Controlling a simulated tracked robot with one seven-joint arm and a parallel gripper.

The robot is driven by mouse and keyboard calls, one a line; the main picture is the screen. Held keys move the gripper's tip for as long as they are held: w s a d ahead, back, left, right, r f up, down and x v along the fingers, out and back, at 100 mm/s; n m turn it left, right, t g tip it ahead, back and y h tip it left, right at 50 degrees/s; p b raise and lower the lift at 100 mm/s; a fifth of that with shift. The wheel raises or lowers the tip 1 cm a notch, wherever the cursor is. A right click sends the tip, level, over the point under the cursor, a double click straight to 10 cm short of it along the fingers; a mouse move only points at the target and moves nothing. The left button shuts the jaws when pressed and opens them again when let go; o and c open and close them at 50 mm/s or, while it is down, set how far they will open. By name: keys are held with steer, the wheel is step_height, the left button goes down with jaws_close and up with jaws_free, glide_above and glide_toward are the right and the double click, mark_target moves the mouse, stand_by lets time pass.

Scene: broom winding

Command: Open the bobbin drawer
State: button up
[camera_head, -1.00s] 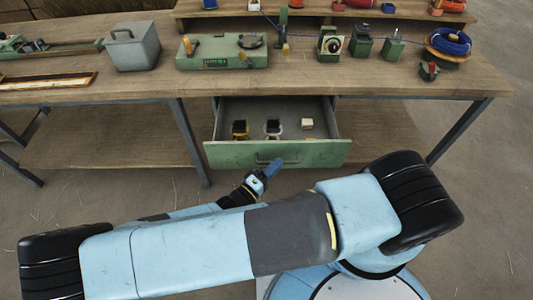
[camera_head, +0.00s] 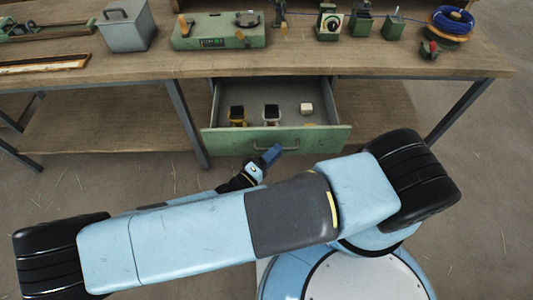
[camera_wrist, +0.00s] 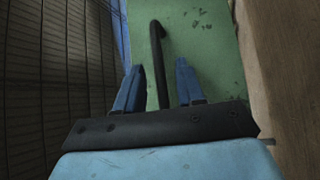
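The bobbin drawer with its green front (camera_head: 225,142) stands pulled out below the workbench. Its inside is visible, with a yellow-and-black item (camera_head: 237,116), a white-and-black item (camera_head: 271,115) and a small pale block (camera_head: 306,109). My gripper (camera_head: 272,154) is at the dark bar handle (camera_head: 290,148) on the drawer front. In the wrist view, the two blue fingers of my gripper (camera_wrist: 158,72) are spread on either side of the handle bar (camera_wrist: 156,45), with gaps visible. The fingers look apart from the bar.
The workbench top (camera_head: 390,65) holds a grey lidded box (camera_head: 127,27), a green machine (camera_head: 218,33), several small green devices and a blue wire spool (camera_head: 452,22). A bench leg (camera_head: 187,122) stands left of the drawer. Floor to the right is clear.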

steer(key=v, duration=1.3)
steer(key=shift+s+a, duration=0.3)
steer(key=w+d+r+m+g+y, duration=0.25)
steer(key=w+r+g, duration=0.25)
steer(key=r, duration=0.5)
steer(key=w+d+r+m+g+y, duration=0.1)
steer(key=w+d+r+g+y, duration=0.3)
steer(key=r, duration=0.5)
steer(key=w+d+r+m+g+y, duration=0.25)
steer(key=w+r+g, duration=0.3)
steer(key=r, duration=0.45)
steer(key=s+d+r+t+y, duration=0.2)
steer(key=s+d+r+t, duration=0.1)
steer(key=d+r, duration=0.6)
steer(key=s+d+r+t+y, duration=0.3)
steer(key=s+d+r+t, duration=0.1)
steer(key=d+r, duration=0.6)
steer(key=shift+s+r+m+y, duration=0.3)
steer(key=shift+r+m, duration=0.1)
steer(key=shift+r, duration=0.45)
